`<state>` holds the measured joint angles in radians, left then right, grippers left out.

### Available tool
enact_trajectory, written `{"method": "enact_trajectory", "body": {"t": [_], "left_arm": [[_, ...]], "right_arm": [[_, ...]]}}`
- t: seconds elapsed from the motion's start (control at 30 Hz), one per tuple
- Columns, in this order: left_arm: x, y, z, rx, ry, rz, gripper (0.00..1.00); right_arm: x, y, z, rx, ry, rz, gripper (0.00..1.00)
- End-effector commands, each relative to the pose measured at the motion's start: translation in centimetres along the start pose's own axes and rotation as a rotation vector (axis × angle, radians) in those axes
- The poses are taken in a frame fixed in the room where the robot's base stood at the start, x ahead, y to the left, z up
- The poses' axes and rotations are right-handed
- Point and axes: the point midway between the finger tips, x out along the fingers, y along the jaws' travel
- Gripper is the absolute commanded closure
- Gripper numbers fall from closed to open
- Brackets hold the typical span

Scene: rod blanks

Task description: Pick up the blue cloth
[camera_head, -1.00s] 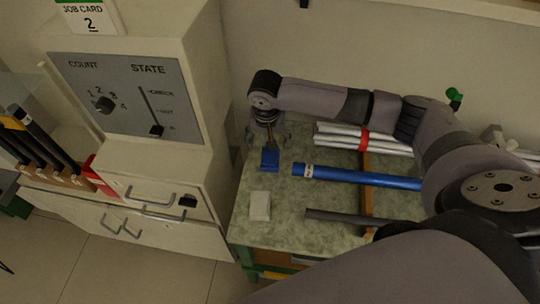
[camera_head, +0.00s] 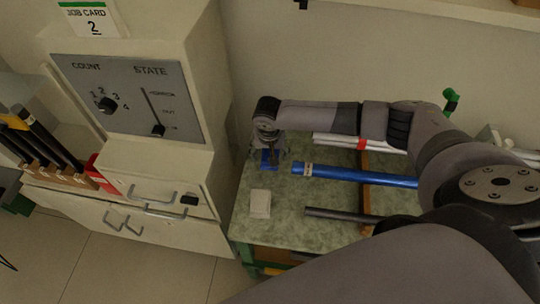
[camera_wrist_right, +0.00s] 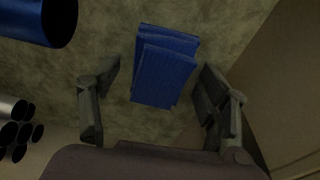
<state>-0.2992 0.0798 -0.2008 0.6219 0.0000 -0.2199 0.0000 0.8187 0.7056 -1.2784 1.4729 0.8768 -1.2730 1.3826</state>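The blue cloth (camera_head: 268,160) lies folded on the green speckled worktop, near its left end, partly covered by my gripper in the head view. My right gripper (camera_head: 270,154) points down over it. In the right wrist view the folded blue cloth (camera_wrist_right: 165,68) lies between the two spread fingers of the right gripper (camera_wrist_right: 160,92), with a gap to each finger. The right gripper is open and holds nothing. My left gripper is not in view.
A blue rod (camera_head: 350,175) lies right of the cloth, with a dark grey rod (camera_head: 335,214) nearer and red-banded pale rods (camera_head: 335,141) behind. A white folded piece (camera_head: 260,204) lies in front of the cloth. A cabinet (camera_head: 130,105) with count and state controls stands left.

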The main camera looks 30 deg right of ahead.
Motion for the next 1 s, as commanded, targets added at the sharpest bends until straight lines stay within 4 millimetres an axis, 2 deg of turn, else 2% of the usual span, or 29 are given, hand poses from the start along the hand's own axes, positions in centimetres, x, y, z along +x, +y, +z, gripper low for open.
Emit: {"method": "enact_trajectory", "body": {"t": [0.07, 0.67, 1.0], "left_arm": [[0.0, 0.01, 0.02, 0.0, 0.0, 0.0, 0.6], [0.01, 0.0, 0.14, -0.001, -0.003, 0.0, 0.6], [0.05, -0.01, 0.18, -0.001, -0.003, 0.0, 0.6]], "right_arm": [[-0.02, 0.02, -0.01, 0.0, 0.0, 0.0, 0.38], [-0.04, 0.02, -0.03, 0.001, 0.0, 0.0, 0.78], [-0.36, 0.01, -0.12, 0.001, 0.001, 0.0, 0.79]]}}
